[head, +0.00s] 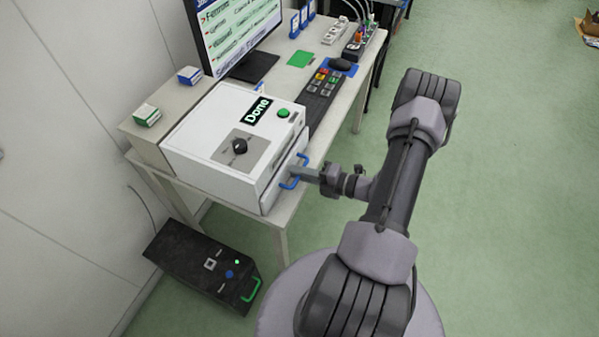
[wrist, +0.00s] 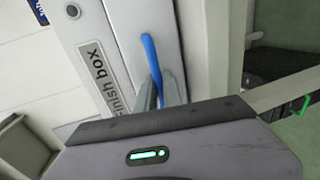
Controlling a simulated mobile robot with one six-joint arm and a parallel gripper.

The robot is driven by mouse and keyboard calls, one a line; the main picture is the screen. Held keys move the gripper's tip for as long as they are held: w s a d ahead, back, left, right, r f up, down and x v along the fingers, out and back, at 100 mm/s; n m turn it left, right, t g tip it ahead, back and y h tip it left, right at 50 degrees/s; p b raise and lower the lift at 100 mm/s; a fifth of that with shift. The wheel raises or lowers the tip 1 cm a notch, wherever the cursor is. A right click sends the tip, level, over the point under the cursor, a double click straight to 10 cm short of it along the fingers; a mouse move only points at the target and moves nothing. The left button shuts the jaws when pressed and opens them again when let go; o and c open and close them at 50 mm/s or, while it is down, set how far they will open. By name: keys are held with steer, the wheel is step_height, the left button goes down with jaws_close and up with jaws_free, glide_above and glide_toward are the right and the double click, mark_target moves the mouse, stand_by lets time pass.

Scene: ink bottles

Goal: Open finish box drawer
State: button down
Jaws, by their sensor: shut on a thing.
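The finish box (head: 222,134) is a white box on the table, with a "Done" label, a black knob and a green button on top. Its drawer front carries a blue handle (head: 296,172). My gripper (head: 297,172) is at the handle, reaching in from the right. In the wrist view, the drawer front with its "finish box" label (wrist: 98,78) is close, and the blue handle (wrist: 151,58) runs between the fingers of my gripper (wrist: 160,92), which are shut on it. The drawer looks shut or nearly so.
A keyboard (head: 320,96), a monitor (head: 238,32) and a mouse (head: 340,64) are on the table (head: 345,105) behind the box. A black case (head: 203,265) with a green handle stands on the floor below.

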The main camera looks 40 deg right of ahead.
stand_by(0.8)
steer(key=f+v, duration=0.1)
steer(key=v, duration=0.7)
steer(key=f+v, duration=0.2)
steer(key=v, duration=0.7)
steer(key=shift+s+d+f, duration=0.15)
steer(key=shift+s+f, duration=0.1)
steer(key=shift+s, duration=0.2)
steer(key=c, duration=1.8)
jaws_free()
steer(key=p+v, duration=0.2)
steer(key=v, duration=1.5)
steer(key=shift+s+d+p, duration=0.1)
steer(key=shift+s+p, duration=0.05)
steer(key=shift+p, duration=0.25)
